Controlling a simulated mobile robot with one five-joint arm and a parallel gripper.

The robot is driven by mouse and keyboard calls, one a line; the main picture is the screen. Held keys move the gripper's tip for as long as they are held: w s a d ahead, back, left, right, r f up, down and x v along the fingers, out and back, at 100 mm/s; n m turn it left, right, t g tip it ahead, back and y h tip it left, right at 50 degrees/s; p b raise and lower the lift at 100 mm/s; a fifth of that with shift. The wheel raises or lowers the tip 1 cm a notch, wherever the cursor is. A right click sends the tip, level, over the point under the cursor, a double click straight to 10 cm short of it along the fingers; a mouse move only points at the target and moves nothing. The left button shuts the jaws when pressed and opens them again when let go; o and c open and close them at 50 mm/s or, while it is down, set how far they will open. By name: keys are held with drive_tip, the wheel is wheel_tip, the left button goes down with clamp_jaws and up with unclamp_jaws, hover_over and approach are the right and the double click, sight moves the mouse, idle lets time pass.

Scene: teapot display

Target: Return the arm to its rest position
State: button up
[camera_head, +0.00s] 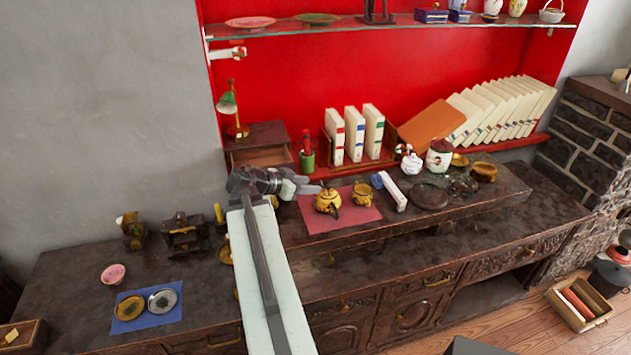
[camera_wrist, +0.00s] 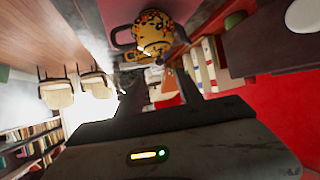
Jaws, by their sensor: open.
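My arm reaches out from the bottom of the head view over the dark wooden cabinet. My gripper (camera_head: 306,189) is at its far end, just left of a yellow teapot (camera_head: 328,201). The teapot stands on a pink mat (camera_head: 345,216) with a yellow cup (camera_head: 362,194) to its right. In the wrist view the gripper's two dark fingers (camera_wrist: 160,92) are spread apart with nothing held between them. A yellow patterned teapot (camera_wrist: 153,32) shows beyond them at the top. Contact between gripper and teapot cannot be made out.
A small wooden drawer box (camera_head: 258,145) with a green lamp (camera_head: 229,105) stands behind the gripper. White books (camera_head: 354,132) stand at the back. A blue mat (camera_head: 148,308) with two round dishes lies at the left front. A glass shelf (camera_head: 390,22) runs overhead.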

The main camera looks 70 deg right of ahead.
idle(0.7)
drive_tip(key=w+a+f+n+t+y, duration=0.2)
drive_tip(key=w+a+f+n, duration=0.25)
drive_tip(key=w+a, duration=0.6)
drive_tip(key=w+a+f+n+t+y, duration=0.2)
drive_tip(key=w+a+f+n+t, duration=0.3)
drive_tip(key=w+a, duration=0.6)
drive_tip(key=w+a+f+n+y, duration=0.1)
drive_tip(key=a+n, duration=0.3)
drive_tip(key=a, duration=0.8)
drive_tip(key=w+a+f+n+y, duration=0.1)
drive_tip(key=a+n, duration=0.4)
drive_tip(key=a, duration=0.8)
drive_tip(key=w+a+f+n+g+y, duration=0.1)
drive_tip(key=w+a+n+y, duration=0.2)
drive_tip(key=a, duration=0.9)
drive_tip(key=shift+w+a+n+y, duration=0.25)
drive_tip(key=shift+n+y, duration=0.65)
drive_tip(key=shift+n, duration=0.15)
drive_tip(key=shift+d, duration=0.1)
drive_tip(key=shift+c, duration=0.7)
drive_tip(key=shift+d, duration=0.1)
